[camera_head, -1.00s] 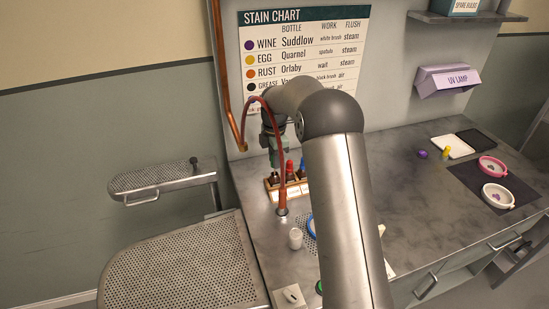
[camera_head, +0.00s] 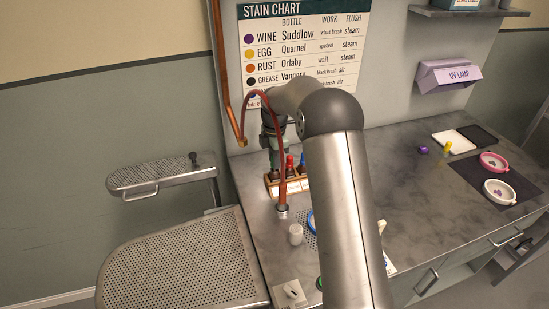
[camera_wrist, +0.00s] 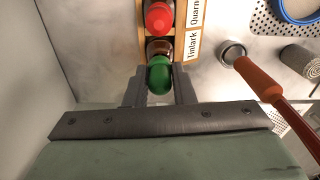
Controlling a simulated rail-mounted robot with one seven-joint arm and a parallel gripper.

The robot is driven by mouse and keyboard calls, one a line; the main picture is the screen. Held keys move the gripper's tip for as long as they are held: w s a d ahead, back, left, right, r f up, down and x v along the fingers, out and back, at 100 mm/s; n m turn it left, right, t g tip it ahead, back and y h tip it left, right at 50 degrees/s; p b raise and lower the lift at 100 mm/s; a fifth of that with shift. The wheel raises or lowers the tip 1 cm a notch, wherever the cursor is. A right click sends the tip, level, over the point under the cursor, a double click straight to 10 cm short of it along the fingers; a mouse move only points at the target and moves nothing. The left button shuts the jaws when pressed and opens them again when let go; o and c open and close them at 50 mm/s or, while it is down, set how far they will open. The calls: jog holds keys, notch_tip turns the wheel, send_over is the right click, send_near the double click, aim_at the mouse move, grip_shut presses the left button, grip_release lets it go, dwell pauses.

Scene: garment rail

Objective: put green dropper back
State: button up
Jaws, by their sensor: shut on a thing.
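The green dropper (camera_wrist: 159,76) shows as a round green bulb between the two fingertips of my gripper (camera_wrist: 159,88) in the wrist view. My gripper is shut on it. It is over the end slot of the wooden bottle rack (camera_wrist: 171,30), by the label "Tinlark", with a dark brown bottle top (camera_wrist: 159,47) partly showing beside it. I cannot tell how far the dropper sits in the bottle. In the head view my gripper (camera_head: 274,168) is low at the left end of the rack, and the dropper is hidden.
A red-capped dropper (camera_wrist: 158,17) stands in the neighbouring slot, labelled "Quarn…". A curved red hose with an orange nozzle (camera_wrist: 259,80) rises close to the right of my gripper. The counter's right middle is mostly clear.

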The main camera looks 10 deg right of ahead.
jog(key=shift+f, duration=0.15)
jog(key=shift+f+b, duration=0.3)
jog(key=shift+f, duration=0.15)
dwell(0.3)
jog(key=o, duration=1)
jog(key=shift+r, duration=0.15)
jog(key=shift+r+p, duration=2.45)
jog(key=shift+r, duration=1.2)
